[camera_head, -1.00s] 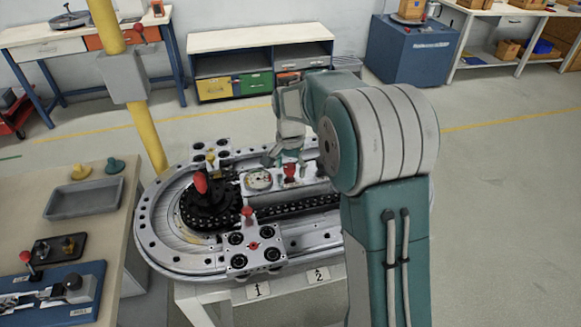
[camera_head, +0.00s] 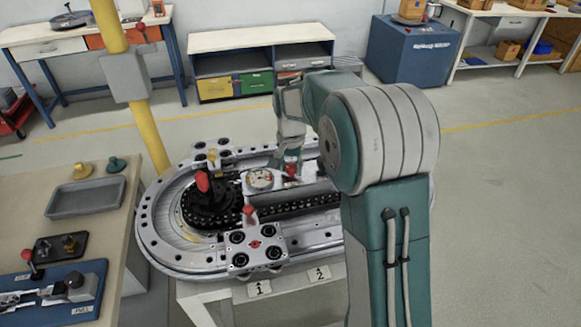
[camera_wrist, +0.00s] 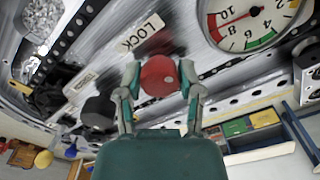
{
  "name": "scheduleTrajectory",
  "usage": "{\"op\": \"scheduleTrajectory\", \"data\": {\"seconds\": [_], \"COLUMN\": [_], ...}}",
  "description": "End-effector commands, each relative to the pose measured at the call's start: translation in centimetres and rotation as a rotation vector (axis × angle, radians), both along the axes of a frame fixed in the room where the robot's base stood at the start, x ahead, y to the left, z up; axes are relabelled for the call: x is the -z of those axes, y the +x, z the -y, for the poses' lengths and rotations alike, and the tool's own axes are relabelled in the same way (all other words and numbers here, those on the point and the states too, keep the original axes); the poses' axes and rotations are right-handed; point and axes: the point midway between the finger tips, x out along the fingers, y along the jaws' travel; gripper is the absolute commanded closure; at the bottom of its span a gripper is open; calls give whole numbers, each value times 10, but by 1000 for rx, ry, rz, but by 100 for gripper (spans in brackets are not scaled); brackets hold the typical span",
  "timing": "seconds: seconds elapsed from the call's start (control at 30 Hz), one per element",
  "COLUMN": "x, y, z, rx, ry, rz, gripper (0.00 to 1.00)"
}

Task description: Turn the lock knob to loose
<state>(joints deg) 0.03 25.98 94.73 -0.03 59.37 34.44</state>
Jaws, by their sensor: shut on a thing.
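The red lock knob (camera_wrist: 160,76) is round and stands next to a white plate reading LOCK (camera_wrist: 142,32) in the wrist view. My gripper (camera_wrist: 160,84) has a finger on each side of the knob and is shut on it. In the head view my gripper (camera_head: 291,160) points down at the red knob (camera_head: 291,170) on the track's middle plate. The fingers are small there, and the knob's pointer and its exact setting cannot be read.
A dial gauge (camera_wrist: 246,18) sits beside the knob; it also shows in the head view (camera_head: 260,179). A dark knob (camera_wrist: 98,111) is on the other side. The ring track (camera_head: 160,228) surrounds these, with a red-topped lever (camera_head: 202,181) at left. A yellow post (camera_head: 151,146) stands behind.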

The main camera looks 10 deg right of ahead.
Motion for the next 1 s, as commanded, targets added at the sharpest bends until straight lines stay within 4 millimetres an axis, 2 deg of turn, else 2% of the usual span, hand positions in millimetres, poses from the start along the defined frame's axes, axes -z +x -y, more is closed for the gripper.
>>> {"op": "scheduleTrajectory", "data": {"seconds": [1.0], "x": [-1], "y": [3], "z": [-1], "rx": [-955], "ry": [-3], "rz": [8], "gripper": [100]}}
